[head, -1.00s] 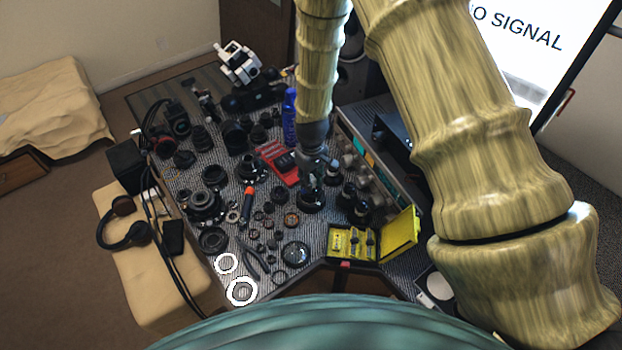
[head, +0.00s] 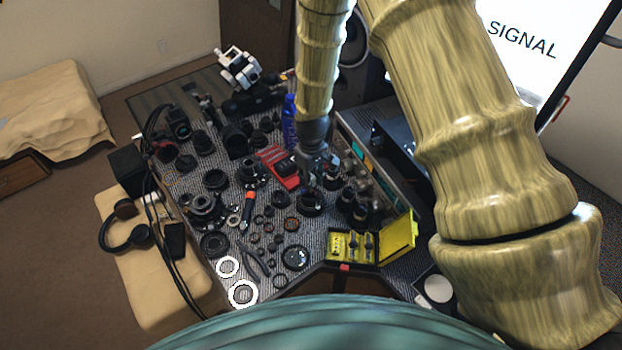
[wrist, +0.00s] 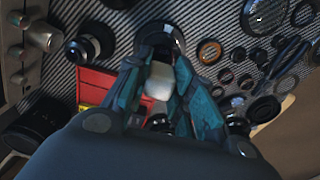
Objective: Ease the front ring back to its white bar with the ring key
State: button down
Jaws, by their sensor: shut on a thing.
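My gripper (head: 318,168) is over the middle of the mat-covered table in the head view. In the wrist view my gripper (wrist: 160,92) has its teal fingers closed on a pale, blocky thing, seemingly the ring key (wrist: 160,80). A dark round lens (wrist: 160,38) lies just beyond the fingertips, partly hidden by them. In the head view the lens (head: 310,203) stands just below my gripper. I cannot tell whether the key touches it. The front ring and its white bar cannot be made out.
A red tray (head: 278,166) is close left of my gripper. An open yellow case (head: 350,247) stands in front on the right. Many lens parts and rings crowd the left, with two white circles (head: 243,293) at the near corner. A blue bottle (head: 290,122) stands behind.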

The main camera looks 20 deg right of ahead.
jog(key=shift+r, duration=0.15)
jog(key=shift+r+p, duration=0.95)
jog(key=shift+r, duration=0.5)
